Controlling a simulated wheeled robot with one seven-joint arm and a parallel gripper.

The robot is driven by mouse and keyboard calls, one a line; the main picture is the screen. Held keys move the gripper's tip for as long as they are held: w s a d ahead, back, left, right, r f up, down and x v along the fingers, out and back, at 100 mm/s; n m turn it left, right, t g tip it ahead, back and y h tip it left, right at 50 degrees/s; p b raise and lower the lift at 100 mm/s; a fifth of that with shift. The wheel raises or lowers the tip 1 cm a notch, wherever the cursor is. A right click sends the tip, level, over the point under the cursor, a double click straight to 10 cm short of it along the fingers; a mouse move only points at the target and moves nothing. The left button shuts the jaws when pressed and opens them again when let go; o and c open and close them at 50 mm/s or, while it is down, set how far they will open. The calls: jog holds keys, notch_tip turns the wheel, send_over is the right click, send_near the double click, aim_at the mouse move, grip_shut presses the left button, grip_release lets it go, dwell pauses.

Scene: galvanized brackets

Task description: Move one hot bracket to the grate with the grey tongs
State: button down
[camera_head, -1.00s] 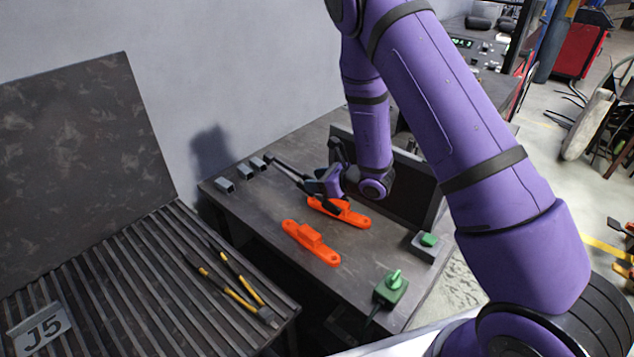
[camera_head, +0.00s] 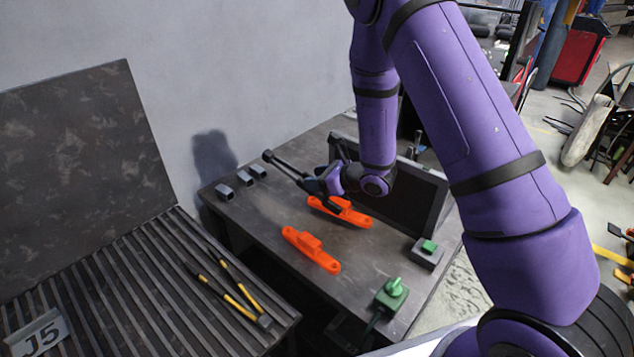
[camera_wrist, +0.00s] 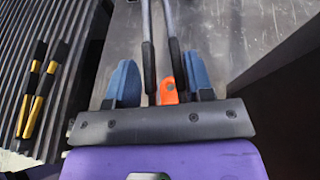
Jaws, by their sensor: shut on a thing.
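My gripper (camera_head: 322,188) is shut on the grey tongs (camera_head: 292,170), low over the back of the dark table. In the wrist view, the tongs' two dark handle grips (camera_wrist: 149,65) run between the blue finger pads, with the metal arms stretching away. Two orange-glowing brackets lie on the table: the far bracket (camera_head: 352,216) is close under my gripper, partly covered, and the near bracket (camera_head: 312,250) lies clear in front. An orange end also shows between the pads in the wrist view (camera_wrist: 167,84). The slatted grate (camera_head: 110,265) is at the left. No bracket is visibly between the tongs' arms.
Yellow-and-black tongs (camera_head: 228,292) and a J5 plate (camera_head: 38,333) lie on the grate. Several small grey blocks (camera_head: 224,192) line the table's back left edge. A dark upright panel (camera_head: 410,195) and green-topped boxes (camera_head: 391,293) stand right. A gap separates table and grate.

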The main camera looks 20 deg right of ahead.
notch_tip(320, 180, up, 8)
dwell(0.8)
jog(key=shift+f, duration=0.1)
